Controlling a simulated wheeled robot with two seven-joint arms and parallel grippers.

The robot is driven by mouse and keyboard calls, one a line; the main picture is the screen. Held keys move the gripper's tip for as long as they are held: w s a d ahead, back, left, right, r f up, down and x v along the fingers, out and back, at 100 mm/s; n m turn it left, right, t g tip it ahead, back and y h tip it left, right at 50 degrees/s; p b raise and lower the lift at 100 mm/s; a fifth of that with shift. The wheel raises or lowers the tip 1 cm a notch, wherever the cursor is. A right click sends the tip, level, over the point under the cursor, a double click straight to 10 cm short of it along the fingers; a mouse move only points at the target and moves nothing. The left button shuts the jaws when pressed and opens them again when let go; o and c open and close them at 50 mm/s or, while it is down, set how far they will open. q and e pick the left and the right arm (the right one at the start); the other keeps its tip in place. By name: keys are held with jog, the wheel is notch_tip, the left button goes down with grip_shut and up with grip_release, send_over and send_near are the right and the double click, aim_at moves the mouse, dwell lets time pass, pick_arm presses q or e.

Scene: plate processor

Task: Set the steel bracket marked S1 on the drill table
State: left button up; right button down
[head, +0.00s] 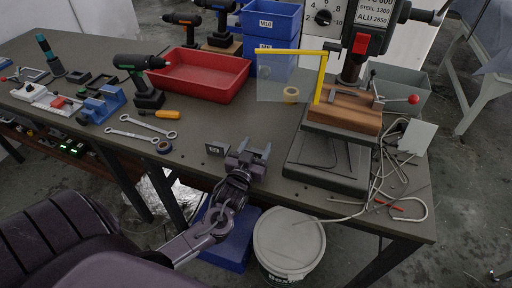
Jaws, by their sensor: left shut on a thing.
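My left gripper (246,164) is over the front edge of the workbench, left of the drill press. It is shut on a small grey steel piece (258,152), which looks like the bracket; no mark on it can be read. A small dark plate with a pale label (215,149) is just left of the gripper; its lettering is too small to read surely. The drill table (343,124) is to the right and farther back, with a brown wooden block (345,108) on top. My right gripper is not in view.
The press base (328,165) is beside the gripper. Cables and a red-handled lever (412,99) are at right. Wrenches (142,137) lie left; a white bucket (288,245) stands below.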

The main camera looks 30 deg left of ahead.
pick_arm(q)
jog(key=o, duration=1.2)
jog(key=shift+f, duration=0.1)
jog(key=shift+o, duration=0.2)
jog(key=shift+r, duration=0.2)
jog(key=v, duration=1.2)
jog(key=shift+d, duration=0.1)
